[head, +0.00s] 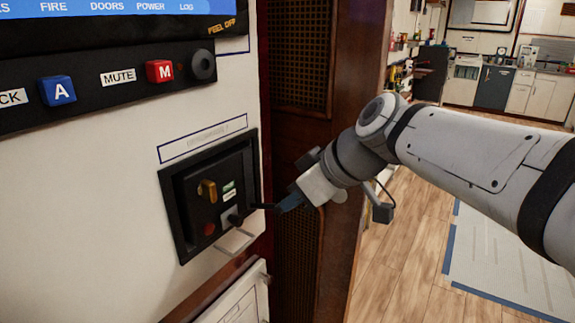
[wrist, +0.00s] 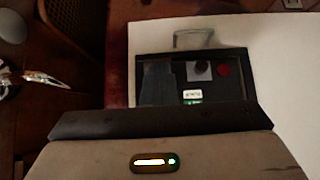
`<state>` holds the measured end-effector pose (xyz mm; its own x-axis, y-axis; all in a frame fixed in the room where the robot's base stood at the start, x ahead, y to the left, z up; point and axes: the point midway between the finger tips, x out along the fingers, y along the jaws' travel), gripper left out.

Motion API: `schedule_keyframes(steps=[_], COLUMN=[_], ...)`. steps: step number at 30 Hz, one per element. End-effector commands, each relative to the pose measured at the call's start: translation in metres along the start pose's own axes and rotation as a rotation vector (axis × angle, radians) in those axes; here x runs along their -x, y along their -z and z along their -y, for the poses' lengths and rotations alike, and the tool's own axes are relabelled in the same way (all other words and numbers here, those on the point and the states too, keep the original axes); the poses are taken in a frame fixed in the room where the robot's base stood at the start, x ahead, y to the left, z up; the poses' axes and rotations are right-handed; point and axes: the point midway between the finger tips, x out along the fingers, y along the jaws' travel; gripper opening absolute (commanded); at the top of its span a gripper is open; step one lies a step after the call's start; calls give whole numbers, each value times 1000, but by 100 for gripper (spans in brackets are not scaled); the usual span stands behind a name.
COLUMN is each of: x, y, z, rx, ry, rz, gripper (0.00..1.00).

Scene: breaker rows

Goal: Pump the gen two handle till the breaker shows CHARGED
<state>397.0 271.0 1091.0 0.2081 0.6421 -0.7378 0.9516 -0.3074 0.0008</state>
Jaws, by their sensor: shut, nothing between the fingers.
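The breaker unit (head: 249,163) is a black framed panel set in the white wall; the label above it is too blurred to read. It carries a brass-coloured part (head: 207,190), a small white and green indicator (head: 229,187), a red button (head: 209,229) and a black knob on a grey plate (head: 231,216). A pale U-shaped handle (head: 236,243) sticks out at its lower edge; it also shows in the wrist view (wrist: 194,38). My gripper (head: 260,207) is shut and empty at the panel's right edge, apart from the handle. The indicator's wording is unreadable.
Above are a black strip with a blue A button (head: 57,90) and a red M button (head: 160,71), and a screen (head: 110,8). A dark wooden post with a grille (head: 300,55) stands just right of the panel. Open wooden floor (head: 400,265) lies farther right.

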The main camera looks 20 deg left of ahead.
Motion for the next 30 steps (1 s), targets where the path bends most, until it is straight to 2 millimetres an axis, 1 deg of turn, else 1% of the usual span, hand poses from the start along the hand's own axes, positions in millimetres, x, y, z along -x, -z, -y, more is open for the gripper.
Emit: schedule_keyframes(steps=[5,8,11,13,14,15,30], x=[0,8,23,36,41,50,175], y=[1,8,22,34,30,29,29], z=[1,1,0,0,-1,-1,-2], rx=[-1,0,1,0,-1,-2,-2], ry=[6,4,3,1,-1,-3,-5], rz=[2,1,0,-2,-3,-4,-3], gripper=[0,0,0,0,0,0,0])
